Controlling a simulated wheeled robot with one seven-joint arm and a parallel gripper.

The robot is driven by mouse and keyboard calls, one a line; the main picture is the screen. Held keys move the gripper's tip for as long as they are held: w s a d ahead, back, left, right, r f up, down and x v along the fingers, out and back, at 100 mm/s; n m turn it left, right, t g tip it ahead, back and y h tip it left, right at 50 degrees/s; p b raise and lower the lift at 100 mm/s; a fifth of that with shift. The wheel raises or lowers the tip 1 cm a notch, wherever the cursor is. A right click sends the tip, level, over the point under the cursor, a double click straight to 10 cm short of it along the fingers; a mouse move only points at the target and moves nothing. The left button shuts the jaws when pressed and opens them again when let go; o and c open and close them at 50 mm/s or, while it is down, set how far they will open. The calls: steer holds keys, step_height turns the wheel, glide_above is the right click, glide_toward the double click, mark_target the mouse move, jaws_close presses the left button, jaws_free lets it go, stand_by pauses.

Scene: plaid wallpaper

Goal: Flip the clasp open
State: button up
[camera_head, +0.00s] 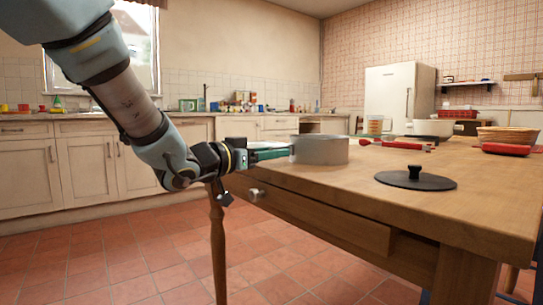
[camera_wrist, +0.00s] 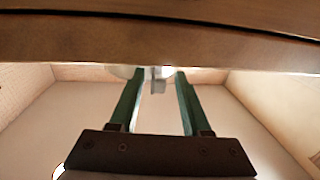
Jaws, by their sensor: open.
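A round grey tin (camera_head: 322,151) stands on the wooden table near its left edge. My gripper (camera_head: 283,152) reaches in from the left at about the tin's height, its fingertips close to the tin's left side. In the wrist view my gripper (camera_wrist: 159,74) has its two green fingers apart. A small grey tab (camera_wrist: 158,87), which looks like the clasp, shows between the fingertips, with a pale rounded shape behind it. I cannot tell whether a finger touches the tab. In the head view the clasp is hidden.
The wooden table (camera_head: 360,185) has a drawer knob (camera_head: 256,194) below my gripper. A black lid (camera_head: 415,181) lies to the right of the tin. Red-handled tools (camera_head: 395,145), a wicker basket (camera_head: 508,135) and a jar (camera_head: 375,125) are farther back.

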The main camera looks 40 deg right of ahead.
steer(key=shift+c, duration=0.2)
jaws_close()
stand_by(0.4)
